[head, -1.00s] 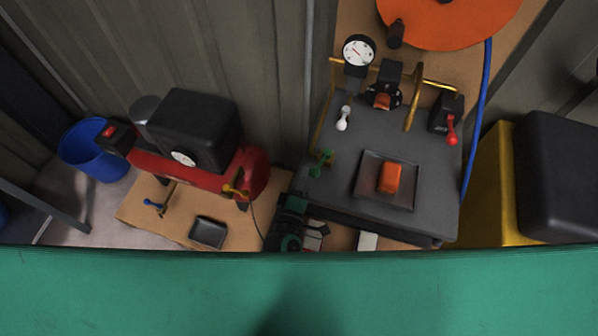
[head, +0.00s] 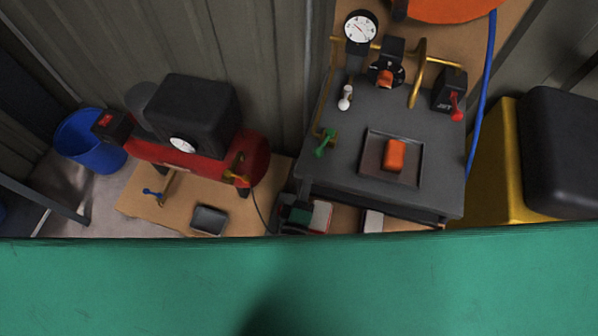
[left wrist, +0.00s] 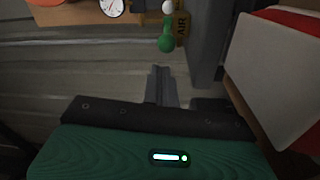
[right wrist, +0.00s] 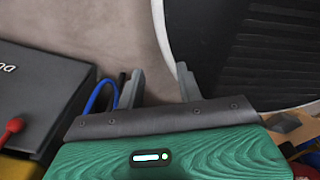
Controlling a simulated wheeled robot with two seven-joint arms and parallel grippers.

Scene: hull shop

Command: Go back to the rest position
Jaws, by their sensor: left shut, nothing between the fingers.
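My left gripper (head: 300,196) is low in the head view, in front of the grey bench's left front corner, partly hidden behind my own green shell. In the left wrist view its fingers (left wrist: 158,70) are together with nothing between them. A green lever (left wrist: 166,38) shows beyond the fingertips, apart from them. My right gripper (right wrist: 159,75) shows only in the right wrist view. Its fingers are apart and nothing is seen between them. A dark ribbed panel with a pale rim (right wrist: 250,50) lies beyond its right finger.
The grey bench (head: 340,165) carries a tray (head: 372,163) with an orange block (head: 395,155), a gauge (head: 360,28) and levers. A red compressor (head: 180,160) stands left, by a blue bucket (head: 88,142). A red-and-white object (left wrist: 275,75) is close to my left gripper's right side.

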